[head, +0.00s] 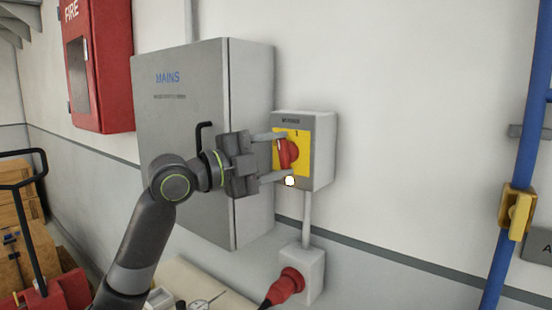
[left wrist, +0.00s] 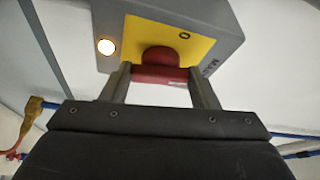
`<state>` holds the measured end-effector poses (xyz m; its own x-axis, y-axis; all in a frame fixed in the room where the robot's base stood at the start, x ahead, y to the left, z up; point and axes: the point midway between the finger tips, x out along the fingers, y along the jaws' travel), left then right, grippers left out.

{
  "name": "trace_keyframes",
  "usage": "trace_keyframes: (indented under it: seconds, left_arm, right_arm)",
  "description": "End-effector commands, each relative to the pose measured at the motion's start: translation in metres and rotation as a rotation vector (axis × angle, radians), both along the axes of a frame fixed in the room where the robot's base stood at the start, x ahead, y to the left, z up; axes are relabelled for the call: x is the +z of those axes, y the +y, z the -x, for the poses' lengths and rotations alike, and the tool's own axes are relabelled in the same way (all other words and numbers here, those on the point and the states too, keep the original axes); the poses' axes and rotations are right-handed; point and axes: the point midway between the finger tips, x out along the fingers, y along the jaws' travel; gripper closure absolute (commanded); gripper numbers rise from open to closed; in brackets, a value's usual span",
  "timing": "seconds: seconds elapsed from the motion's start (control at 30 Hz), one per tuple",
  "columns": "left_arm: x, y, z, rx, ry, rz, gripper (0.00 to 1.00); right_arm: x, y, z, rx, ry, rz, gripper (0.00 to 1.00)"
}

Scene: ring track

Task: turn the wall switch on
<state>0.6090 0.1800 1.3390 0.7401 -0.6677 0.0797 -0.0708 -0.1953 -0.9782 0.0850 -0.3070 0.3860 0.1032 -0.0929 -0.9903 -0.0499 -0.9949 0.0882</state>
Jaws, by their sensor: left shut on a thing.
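The wall switch (head: 322,150) is a grey box with a yellow plate and a red rotary handle (head: 289,153). The handle stands about upright, with a small dark mark above it on the plate. In the left wrist view the red handle (left wrist: 160,75) lies between my two fingers, and a "0" shows on the yellow plate beyond it. A round lamp (head: 289,181) below the handle glows; the lamp also shows lit in the left wrist view (left wrist: 106,46). My left gripper (head: 285,156) is shut on the handle. My right gripper is out of view.
A grey MAINS cabinet (head: 180,125) stands out from the wall, left of the switch, behind my left arm. A red plug (head: 287,284) sits in a socket box below. A blue pipe with a yellow valve (head: 517,212) is at right. Bare wall lies between.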

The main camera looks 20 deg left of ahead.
Motion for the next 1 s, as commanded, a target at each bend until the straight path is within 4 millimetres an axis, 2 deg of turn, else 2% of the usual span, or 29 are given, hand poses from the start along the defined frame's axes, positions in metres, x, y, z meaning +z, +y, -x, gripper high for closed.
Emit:
trace_keyframes:
  seconds: [0.4,0.97,1.0]
  left_arm:
    - [0.0010,0.0001,-0.0001,0.000,-0.066,-0.185,0.68]
    - [0.0002,0.0002,-0.0001,0.001,-0.076,-0.215,0.68]
    - [0.0002,0.0002,-0.0001,0.001,-0.076,-0.215,0.43]
  right_arm:
    - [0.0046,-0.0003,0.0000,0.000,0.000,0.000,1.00]
    - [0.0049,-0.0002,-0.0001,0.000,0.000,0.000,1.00]
    - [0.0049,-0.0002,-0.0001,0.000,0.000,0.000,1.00]
